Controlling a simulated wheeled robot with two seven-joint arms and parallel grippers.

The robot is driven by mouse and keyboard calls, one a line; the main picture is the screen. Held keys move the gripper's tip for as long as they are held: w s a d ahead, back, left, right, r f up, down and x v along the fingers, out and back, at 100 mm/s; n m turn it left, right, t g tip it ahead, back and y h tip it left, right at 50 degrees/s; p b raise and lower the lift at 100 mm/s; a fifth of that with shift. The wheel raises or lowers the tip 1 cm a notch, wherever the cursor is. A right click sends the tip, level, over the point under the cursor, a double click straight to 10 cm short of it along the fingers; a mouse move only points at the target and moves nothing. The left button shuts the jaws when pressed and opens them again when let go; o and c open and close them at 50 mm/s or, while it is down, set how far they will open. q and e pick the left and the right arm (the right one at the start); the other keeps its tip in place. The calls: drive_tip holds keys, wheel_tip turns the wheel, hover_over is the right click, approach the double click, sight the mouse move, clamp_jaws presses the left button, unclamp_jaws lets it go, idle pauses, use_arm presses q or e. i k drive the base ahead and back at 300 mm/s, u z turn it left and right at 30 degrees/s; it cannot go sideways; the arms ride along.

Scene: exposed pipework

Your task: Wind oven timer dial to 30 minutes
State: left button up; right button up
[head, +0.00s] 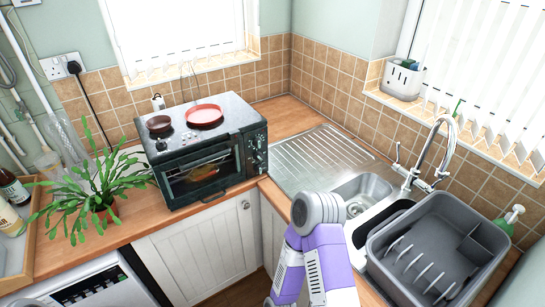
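The black countertop mini oven (180,150) stands in the corner of the worktop, with its glass door shut and food visible inside. A column of small dials (256,150) runs down the panel to the right of the door. The dials are too small to tell which is the timer or where it points. Two hotplates are on the oven's top, one with a red pan (204,115). One of my purple and white arms shows at the bottom centre, below and right of the oven, apart from the dials. Neither gripper can be made out.
A potted plant (95,190) stands left of the oven. To the right are a steel drainer (310,155), sink, tap (435,150) and grey dish rack (440,245). A washing machine (85,285) is under the left worktop. The wooden worktop edge runs before the oven.

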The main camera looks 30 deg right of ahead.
sight(257, 142)
drive_tip(key=i, duration=0.45)
drive_tip(key=z, duration=1.55)
